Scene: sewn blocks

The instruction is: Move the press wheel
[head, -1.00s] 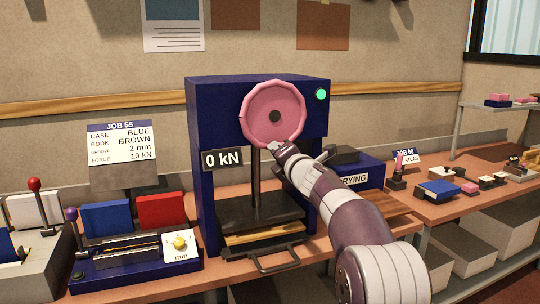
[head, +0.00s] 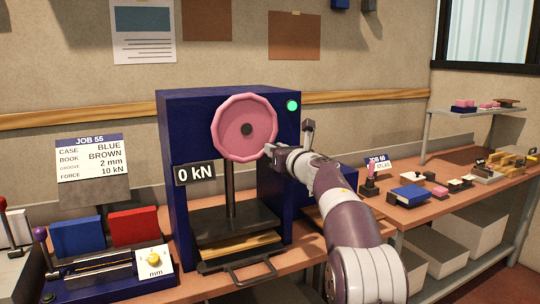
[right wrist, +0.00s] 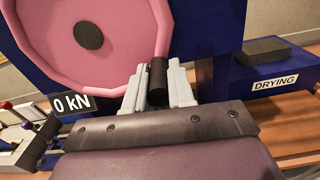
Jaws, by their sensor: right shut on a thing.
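The pink press wheel (head: 236,146) with a dark hub is on the front of the dark blue press (head: 185,130). My right gripper (head: 271,151) is at the wheel's lower right edge. In the right wrist view its fingers (right wrist: 158,88) are shut on the wheel's black handle (right wrist: 158,78), against the pink rim (right wrist: 85,84). The press display (head: 195,174) reads 0 kN, and a green lamp (head: 292,106) is lit. Under the press column a dark plate (head: 215,222) sits above a light wooden-looking layer. My left gripper is not in view.
A job card (head: 90,158) stands left, behind blue (head: 78,236) and red (head: 134,226) pieces and a device with a yellow knob (head: 153,259). A blue DRYING box (right wrist: 285,83) is right of the press. Small items lie on the right bench (head: 420,207).

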